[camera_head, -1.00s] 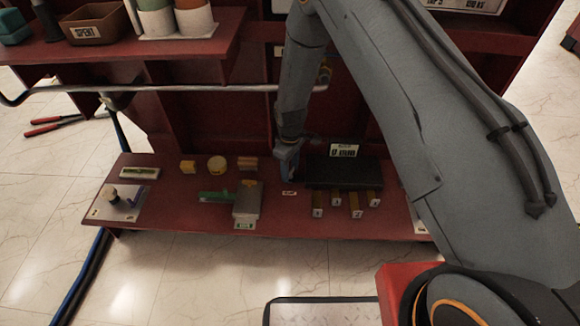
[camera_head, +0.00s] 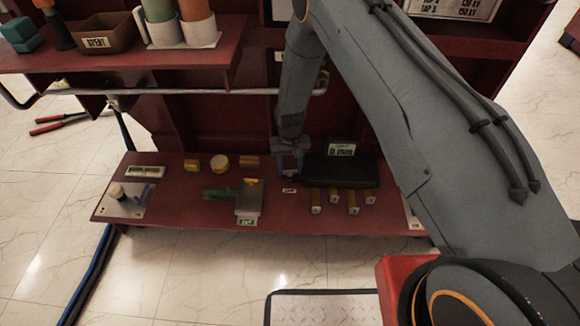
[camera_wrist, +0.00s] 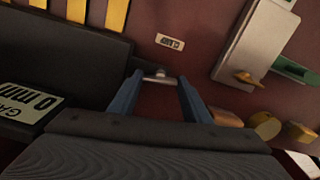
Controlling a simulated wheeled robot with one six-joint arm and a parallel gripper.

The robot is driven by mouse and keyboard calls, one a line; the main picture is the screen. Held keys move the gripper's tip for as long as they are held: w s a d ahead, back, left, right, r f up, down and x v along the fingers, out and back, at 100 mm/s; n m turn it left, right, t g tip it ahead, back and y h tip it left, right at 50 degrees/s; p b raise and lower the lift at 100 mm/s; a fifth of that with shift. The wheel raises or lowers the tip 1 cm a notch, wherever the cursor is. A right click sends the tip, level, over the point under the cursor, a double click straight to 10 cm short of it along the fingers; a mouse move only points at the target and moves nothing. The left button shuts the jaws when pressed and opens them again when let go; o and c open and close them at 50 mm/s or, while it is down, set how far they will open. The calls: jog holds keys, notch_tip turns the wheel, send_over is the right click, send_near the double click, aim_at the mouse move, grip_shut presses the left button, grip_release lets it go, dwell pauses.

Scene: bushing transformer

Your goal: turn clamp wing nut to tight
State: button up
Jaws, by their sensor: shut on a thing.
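The clamp wing nut (camera_wrist: 158,77) is a small grey metal piece with a crossbar, in the wrist view between the fingertips of my gripper (camera_wrist: 160,78). The blue fingers stand one at each end of the crossbar, shut on it. In the head view my gripper (camera_head: 290,166) is low over the red shelf, beside the dark block's left end, and the nut is too small to make out there. A CLAMP label (camera_wrist: 170,41) lies on the shelf near the nut; it also shows in the head view (camera_head: 289,190).
A dark block (camera_head: 342,170) with a gauge sign (camera_head: 341,150) stands right of my gripper, with several yellow bars (camera_head: 334,196) in front. A grey block (camera_head: 249,199) with a green part (camera_head: 217,194) lies to the left. A rail (camera_head: 190,90) runs above the shelf.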

jog(key=shift+m, duration=0.9)
jog(key=o, duration=1)
jog(key=shift+o, duration=0.2)
jog(key=shift+r+p, duration=1.15)
jog(key=shift+r, duration=2.75)
jog(key=shift+a, duration=0.1)
